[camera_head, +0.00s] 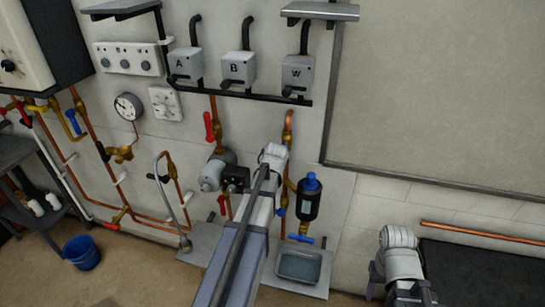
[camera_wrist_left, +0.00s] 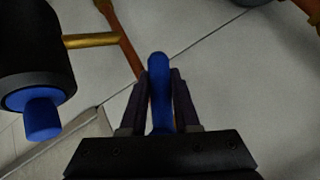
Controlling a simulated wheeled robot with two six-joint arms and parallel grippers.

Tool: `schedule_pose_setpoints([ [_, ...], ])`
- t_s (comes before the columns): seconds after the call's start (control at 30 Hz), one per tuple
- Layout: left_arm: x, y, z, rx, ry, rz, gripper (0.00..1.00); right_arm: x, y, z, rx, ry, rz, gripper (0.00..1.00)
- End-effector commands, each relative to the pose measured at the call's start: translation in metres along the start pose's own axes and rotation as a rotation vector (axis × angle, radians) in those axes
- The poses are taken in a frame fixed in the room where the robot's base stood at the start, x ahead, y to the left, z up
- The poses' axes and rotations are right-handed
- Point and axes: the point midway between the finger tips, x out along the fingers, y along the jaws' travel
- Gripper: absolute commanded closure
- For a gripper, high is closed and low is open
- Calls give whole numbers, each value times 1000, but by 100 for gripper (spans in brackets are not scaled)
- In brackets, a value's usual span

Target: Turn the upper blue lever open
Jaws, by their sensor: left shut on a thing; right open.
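A blue lever (camera_wrist_left: 160,100) stands between the two dark fingers of my left gripper (camera_wrist_left: 161,76) in the left wrist view, and the gripper is shut on it. In the head view this gripper and the lever are hidden behind my left arm's white wrist, in front of the copper pipe (camera_head: 288,125). Another blue lever (camera_head: 282,211) sits lower on that pipe, and a further one (camera_head: 300,238) is near the tray. My right gripper (camera_head: 376,281) is open at the lower right, away from the levers; its fingers are hard to make out.
A black filter with a blue cap (camera_head: 308,201) stands just right of the pipe; it also shows in the left wrist view (camera_wrist_left: 32,60). A grey pump (camera_head: 211,172) and red lever (camera_head: 209,126) are to the left. A tray (camera_head: 299,267) lies below.

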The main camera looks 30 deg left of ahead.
Motion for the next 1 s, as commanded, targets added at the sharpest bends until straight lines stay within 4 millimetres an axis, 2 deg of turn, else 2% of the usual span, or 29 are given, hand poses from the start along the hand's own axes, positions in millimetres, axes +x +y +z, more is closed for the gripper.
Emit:
schedule_pose_setpoints([
  [0.5,0,22,-3,-252,63,255,100,2,0,0,0,0,0,50],
  [1.0,-2,28,-7,-316,80,321,100,4,0,0,-1,0,0,50],
])
